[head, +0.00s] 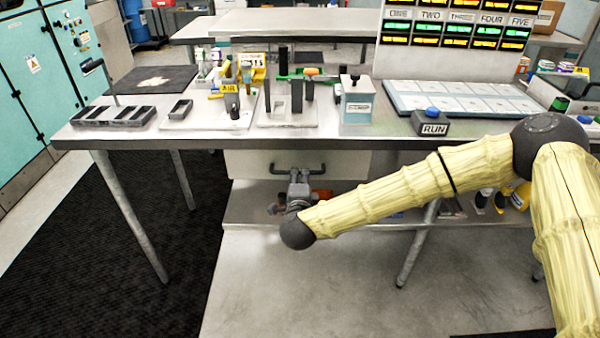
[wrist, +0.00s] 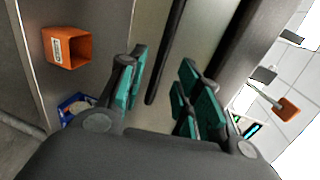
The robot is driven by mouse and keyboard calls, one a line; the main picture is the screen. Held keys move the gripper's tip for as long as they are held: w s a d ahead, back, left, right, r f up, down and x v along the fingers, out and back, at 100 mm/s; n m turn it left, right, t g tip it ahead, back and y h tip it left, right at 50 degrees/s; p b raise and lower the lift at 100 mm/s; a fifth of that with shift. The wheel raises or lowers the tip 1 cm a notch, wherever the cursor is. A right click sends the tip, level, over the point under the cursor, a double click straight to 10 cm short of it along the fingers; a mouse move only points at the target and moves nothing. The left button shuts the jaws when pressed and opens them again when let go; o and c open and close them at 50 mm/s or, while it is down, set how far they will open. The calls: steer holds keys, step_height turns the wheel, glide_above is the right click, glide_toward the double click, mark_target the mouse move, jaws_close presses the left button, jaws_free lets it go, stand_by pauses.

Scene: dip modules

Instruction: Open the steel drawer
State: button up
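The steel drawer (head: 345,165) is a pale front panel under the workbench's top, and it looks shut in the head view. Its dark bar handle (head: 297,167) runs across the front. My gripper (head: 298,178) is at the handle, pointing toward the drawer front. In the wrist view my gripper (wrist: 165,92) is open, with teal pads on both sides. The dark handle (wrist: 166,55) lies between the lines of the two fingers, with a gap to each side. I cannot tell how deep it sits between the pads. Part of the drawer front is hidden by my arm.
The workbench top (head: 215,145) overhangs the drawer. On it are a RUN button box (head: 432,123), a parts tray (head: 465,98) and several fixtures. A lower shelf (head: 250,212) holds an orange bin (wrist: 68,48), close beside my gripper. Floor in front is clear.

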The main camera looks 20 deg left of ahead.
mark_target(300, 173)
steer(key=shift+x, duration=2.65)
jaws_close()
